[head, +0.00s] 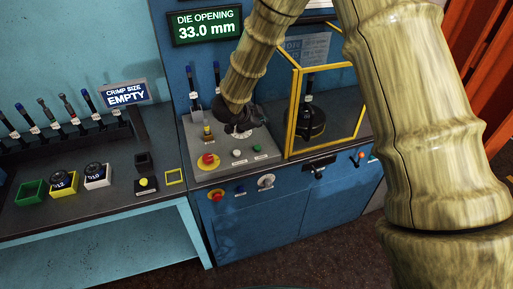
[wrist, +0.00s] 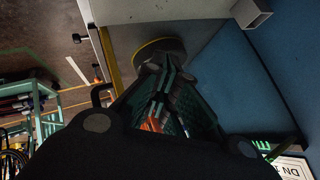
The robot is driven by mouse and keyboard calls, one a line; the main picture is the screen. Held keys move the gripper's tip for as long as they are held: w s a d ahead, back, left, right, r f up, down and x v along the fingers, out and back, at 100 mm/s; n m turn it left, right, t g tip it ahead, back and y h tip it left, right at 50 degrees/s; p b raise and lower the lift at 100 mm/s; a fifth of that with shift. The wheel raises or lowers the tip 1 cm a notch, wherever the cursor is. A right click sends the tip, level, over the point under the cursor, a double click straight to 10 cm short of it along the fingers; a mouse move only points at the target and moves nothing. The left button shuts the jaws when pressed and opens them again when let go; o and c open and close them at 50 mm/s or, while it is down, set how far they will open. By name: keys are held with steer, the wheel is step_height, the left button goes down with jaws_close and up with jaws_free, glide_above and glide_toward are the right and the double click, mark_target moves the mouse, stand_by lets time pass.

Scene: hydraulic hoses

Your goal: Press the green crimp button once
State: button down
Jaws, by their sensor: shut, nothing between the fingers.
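The green button (head: 257,149) is a small round cap on the sloped grey control panel (head: 222,166) in the head view. A white button (head: 237,153) sits to its left. My gripper (head: 241,131) is over the back part of this panel, behind and a little left of the green button. Its dark fingers look shut and empty, and they are apart from the green button. Whether they touch the panel I cannot tell. In the wrist view my gripper (wrist: 168,75) shows with its fingers together, and I cannot make out the green button there.
A red stop button (head: 208,160) is at the panel's left. A yellow-framed guard (head: 294,105) stands close to the right of my gripper. A display (head: 206,25) reads DIE OPENING 33.0 mm, and another sign (head: 125,93) reads CRIMP SIZE EMPTY. Small bins (head: 31,193) stand on the left bench.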

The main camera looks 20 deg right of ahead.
steer(key=b, duration=0.5)
glide_above(260, 148)
step_height(260, 148, down, 7)
steer(key=shift+r, duration=0.15)
steer(key=shift+f+b, duration=0.4)
steer(key=shift+f, duration=0.65)
steer(key=shift+f, duration=0.15)
steer(key=shift+f, duration=0.25)
steer(key=shift+f+b, duration=0.3)
steer(key=shift+f, duration=0.15)
stand_by(1.2)
stand_by(0.4)
steer(key=shift+r+p, duration=0.75)
steer(key=shift+r, duration=0.15)
steer(key=shift+r, duration=0.1)
